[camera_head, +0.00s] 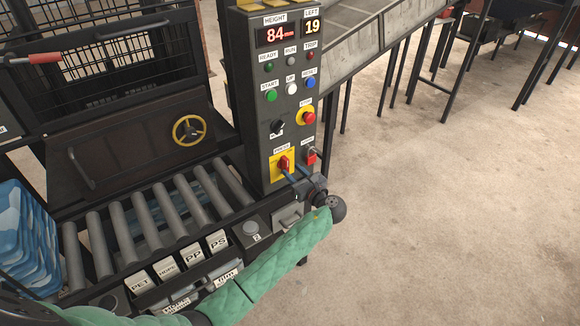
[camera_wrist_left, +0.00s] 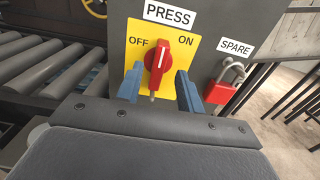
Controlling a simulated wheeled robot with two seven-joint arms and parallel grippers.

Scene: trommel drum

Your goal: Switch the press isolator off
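The press isolator is a red rotary handle (camera_wrist_left: 158,60) on a yellow plate (camera_wrist_left: 136,60) marked OFF on the left and ON on the right, under a PRESS label. In the wrist view the handle stands nearly upright, its top leaning slightly right towards ON. In the head view the isolator (camera_head: 284,163) is low on the dark control panel (camera_head: 248,100). My left gripper (camera_wrist_left: 159,88) is open, with one blue finger on each side of the handle's lower part. I see small gaps between fingers and handle; contact cannot be told. My right gripper is not in view.
A red padlock (camera_wrist_left: 221,90) hangs right of the isolator under a SPARE label. Above are a red stop button (camera_head: 308,118) and a black selector (camera_head: 277,127). A roller conveyor (camera_head: 150,225) lies left. Open floor (camera_head: 450,200) lies right.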

